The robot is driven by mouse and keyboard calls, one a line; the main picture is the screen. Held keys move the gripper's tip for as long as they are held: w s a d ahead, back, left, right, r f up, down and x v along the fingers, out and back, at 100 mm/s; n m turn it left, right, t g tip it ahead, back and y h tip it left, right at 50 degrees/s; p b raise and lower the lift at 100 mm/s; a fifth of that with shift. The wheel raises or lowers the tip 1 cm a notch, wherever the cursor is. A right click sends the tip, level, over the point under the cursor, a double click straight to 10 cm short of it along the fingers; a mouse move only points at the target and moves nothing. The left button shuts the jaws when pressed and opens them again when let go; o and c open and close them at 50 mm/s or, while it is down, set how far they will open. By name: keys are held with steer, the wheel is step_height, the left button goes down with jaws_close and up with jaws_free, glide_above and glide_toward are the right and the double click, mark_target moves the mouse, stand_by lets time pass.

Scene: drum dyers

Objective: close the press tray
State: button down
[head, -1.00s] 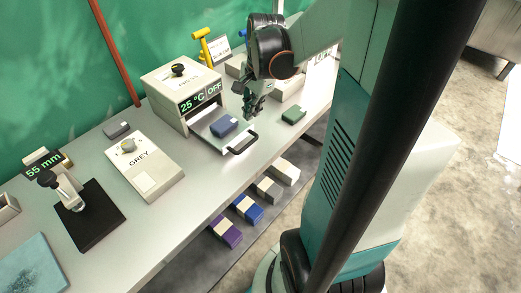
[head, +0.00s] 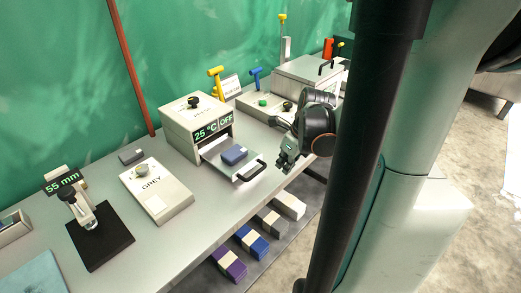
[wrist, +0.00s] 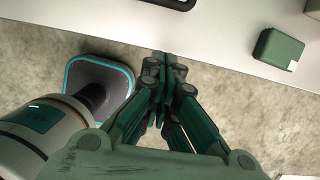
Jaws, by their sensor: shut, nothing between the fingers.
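The press (head: 197,124) is a pale box on the bench with a display reading 25 °C OFF. Its tray (head: 222,161) is pulled out at the front, with a blue block (head: 234,155) lying on it. The tray's dark handle (head: 251,171) faces the bench's front edge; a dark bar, apparently this handle, also shows at the top of the wrist view (wrist: 170,4). My gripper (head: 285,164) is shut and empty, to the right of the handle and apart from it. In the wrist view the fingertips (wrist: 165,62) point at the bench edge.
A green block (wrist: 279,50) lies on the bench in the wrist view. A grey-tester box (head: 157,190) and a black-based gauge (head: 98,238) stand left of the press. Striped blocks (head: 250,240) sit below the bench. Another machine (head: 307,75) stands at the back right.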

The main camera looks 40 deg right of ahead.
steer(key=w+f+b, duration=0.1)
steer(key=f, duration=0.1)
steer(key=w+f+b, duration=0.1)
steer(key=w+f, duration=0.1)
steer(key=w+f+b, duration=0.1)
steer(key=f, duration=0.1)
steer(key=shift+w+a+f, duration=0.2)
steer(key=shift+w+f, duration=0.1)
steer(key=shift+w, duration=0.55)
steer(key=shift+w, duration=0.15)
